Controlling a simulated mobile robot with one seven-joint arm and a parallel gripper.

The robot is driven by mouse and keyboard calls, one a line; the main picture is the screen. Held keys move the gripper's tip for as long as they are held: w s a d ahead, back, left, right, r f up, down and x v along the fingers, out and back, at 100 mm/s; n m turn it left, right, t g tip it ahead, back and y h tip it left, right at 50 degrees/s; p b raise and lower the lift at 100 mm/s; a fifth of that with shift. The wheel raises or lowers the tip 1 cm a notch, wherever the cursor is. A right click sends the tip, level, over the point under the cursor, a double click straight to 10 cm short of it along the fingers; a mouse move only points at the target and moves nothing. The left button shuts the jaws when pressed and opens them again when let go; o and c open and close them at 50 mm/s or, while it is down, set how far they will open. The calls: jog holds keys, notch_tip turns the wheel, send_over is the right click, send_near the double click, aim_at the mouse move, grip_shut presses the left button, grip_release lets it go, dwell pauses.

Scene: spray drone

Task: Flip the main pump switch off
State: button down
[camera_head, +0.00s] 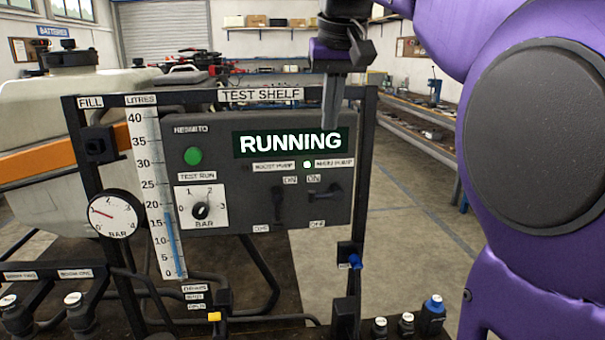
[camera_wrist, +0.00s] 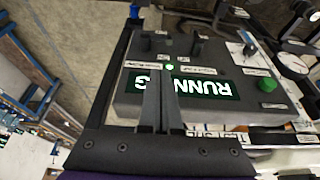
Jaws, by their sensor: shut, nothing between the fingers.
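The grey control panel (camera_head: 225,150) has a lit display (camera_head: 290,142) reading RUNNING. The main pump switch (camera_head: 322,192) is a dark lever at the panel's lower right, sitting nearer its ON label, with a lit white lamp (camera_head: 307,164) beside its name label. In the wrist view, where the panel appears upside down, this switch (camera_wrist: 148,38) lies beyond the fingertips. My gripper (camera_head: 329,130) is shut and empty, pointing down over the display's right part, above the switch and apart from it. Its closed fingers also show in the wrist view (camera_wrist: 160,75).
The boost pump switch (camera_head: 278,207) stands just left, its lever down toward OFF. A round selector knob (camera_head: 201,210), green button (camera_head: 193,156) and pressure gauge (camera_head: 114,213) are farther left. The black frame post (camera_head: 366,165) runs close along the panel's right side.

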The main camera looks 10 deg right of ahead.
jog(key=shift+a, duration=0.1)
jog(key=b+x, duration=0.1)
jog(key=x, duration=0.3)
jog(key=b+x, duration=0.1)
jog(key=x, duration=0.4)
jog(key=b+x, duration=0.2)
jog(key=x, duration=0.3)
jog(key=shift+s+f, duration=0.1)
jog(key=shift+s, duration=0.25)
jog(key=shift+w+a+p, duration=0.1)
jog(key=shift+p, duration=0.3)
jog(key=shift+h, duration=0.3)
